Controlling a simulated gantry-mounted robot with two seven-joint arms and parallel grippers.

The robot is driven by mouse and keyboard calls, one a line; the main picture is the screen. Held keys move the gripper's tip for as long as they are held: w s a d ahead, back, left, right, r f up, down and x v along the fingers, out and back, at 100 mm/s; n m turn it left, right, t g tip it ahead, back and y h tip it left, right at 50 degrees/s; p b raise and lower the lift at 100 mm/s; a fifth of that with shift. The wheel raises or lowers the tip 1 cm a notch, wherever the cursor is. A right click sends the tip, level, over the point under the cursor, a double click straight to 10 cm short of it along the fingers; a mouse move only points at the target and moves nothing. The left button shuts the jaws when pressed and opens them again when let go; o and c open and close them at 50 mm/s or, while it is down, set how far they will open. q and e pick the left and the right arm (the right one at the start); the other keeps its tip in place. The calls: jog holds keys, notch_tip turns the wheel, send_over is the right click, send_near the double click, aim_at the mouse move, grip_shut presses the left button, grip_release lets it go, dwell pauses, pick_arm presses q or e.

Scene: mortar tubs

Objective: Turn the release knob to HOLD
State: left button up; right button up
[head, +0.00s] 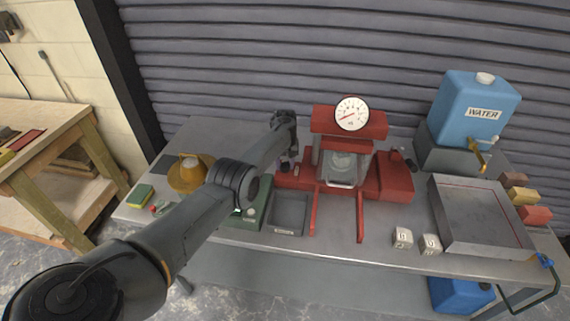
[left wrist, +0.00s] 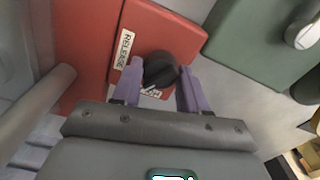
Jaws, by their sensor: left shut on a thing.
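The release knob (left wrist: 160,70) is black and round and sits on a red panel (left wrist: 90,30) of the red press (head: 395,175). A white label reading RELEASE (left wrist: 123,48) is beside it. A second small label (left wrist: 151,92) at its lower edge is partly hidden, and I cannot read it in full. My left gripper (left wrist: 160,78) has its purple fingers on either side of the knob and is shut on it. In the head view the left gripper (head: 287,165) is at the press's left end, where the arm mostly hides the knob. My right gripper is not in view.
A round gauge (head: 351,113) tops the press. A green box (head: 256,208) and a grey tray (head: 290,214) stand close by. White cubes (head: 403,238), a large metal tray (head: 480,215) and a blue water container (head: 472,110) are right.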

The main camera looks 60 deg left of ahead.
aim_at(285, 163)
pick_arm(q)
jog(key=n+b, duration=0.1)
jog(key=n, duration=0.5)
jog(key=shift+n, duration=0.3)
dwell(0.4)
jog(key=o, duration=1.1)
jog(key=shift+c, duration=0.2)
jog(key=shift+r, duration=0.1)
notch_tip(285, 163, up, 9)
jog(key=p, duration=0.3)
jog(key=shift+r+p, duration=0.3)
jog(key=shift+r, duration=0.55)
